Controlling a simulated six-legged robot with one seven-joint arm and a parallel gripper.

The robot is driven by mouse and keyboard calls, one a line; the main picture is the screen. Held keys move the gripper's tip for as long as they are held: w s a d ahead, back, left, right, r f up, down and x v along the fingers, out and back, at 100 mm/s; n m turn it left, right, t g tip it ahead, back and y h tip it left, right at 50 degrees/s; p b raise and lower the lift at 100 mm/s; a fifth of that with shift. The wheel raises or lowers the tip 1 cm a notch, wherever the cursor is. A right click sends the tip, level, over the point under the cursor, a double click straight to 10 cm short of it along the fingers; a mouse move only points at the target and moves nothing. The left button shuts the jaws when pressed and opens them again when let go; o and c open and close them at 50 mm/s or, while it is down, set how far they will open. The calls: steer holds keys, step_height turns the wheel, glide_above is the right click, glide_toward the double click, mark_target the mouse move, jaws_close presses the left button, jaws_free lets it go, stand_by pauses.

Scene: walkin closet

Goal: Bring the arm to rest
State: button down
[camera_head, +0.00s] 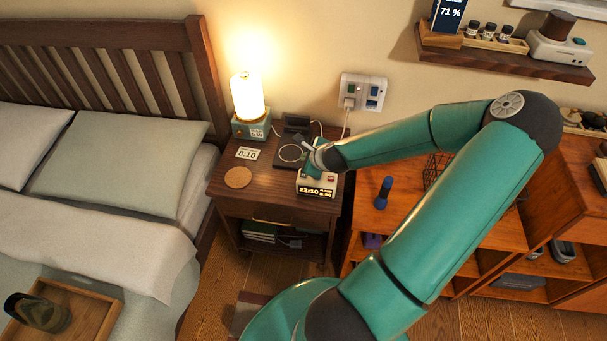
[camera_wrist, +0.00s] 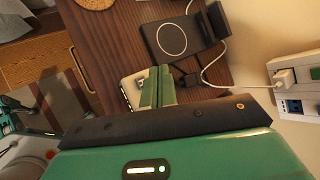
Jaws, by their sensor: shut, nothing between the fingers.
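My green arm reaches from the lower middle of the head view, up to a bend at the right, then left to the nightstand (camera_head: 262,182). My gripper (camera_head: 312,160) is over the nightstand's right part, at the clock (camera_head: 317,190) with a lit display reading 22:10. In the wrist view the two green fingers of my gripper (camera_wrist: 156,88) lie together, shut and empty. The clock (camera_wrist: 130,90) shows partly behind them. I cannot tell whether the fingers touch it.
The nightstand also holds a lit lamp (camera_head: 248,98), a charging pad (camera_head: 290,154), a cork coaster (camera_head: 238,177) and a card (camera_head: 247,153). A wall outlet (camera_head: 363,92) is behind. The bed (camera_head: 110,235) is left; a wooden shelf unit (camera_head: 375,220) is right.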

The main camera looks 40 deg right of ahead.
stand_by(0.8)
steer(key=s+a+r+n+g+y, duration=0.1)
steer(key=a+r+n+g, duration=0.1)
steer(key=a+r+n, duration=0.45)
steer(key=a+r+n+g, duration=0.2)
steer(key=a+r+n, duration=0.2)
steer(key=a+n, duration=0.6)
steer(key=s+a+r+n, duration=0.6)
steer(key=s+a+r, duration=0.1)
steer(key=r, duration=0.3)
steer(key=s+a+r+n, duration=0.6)
steer(key=s+a+r, duration=0.1)
steer(key=r, duration=0.2)
steer(key=shift+s+r+t+y, duration=0.3)
steer(key=shift+s+r+y, duration=0.05)
steer(key=shift+s+y, duration=0.05)
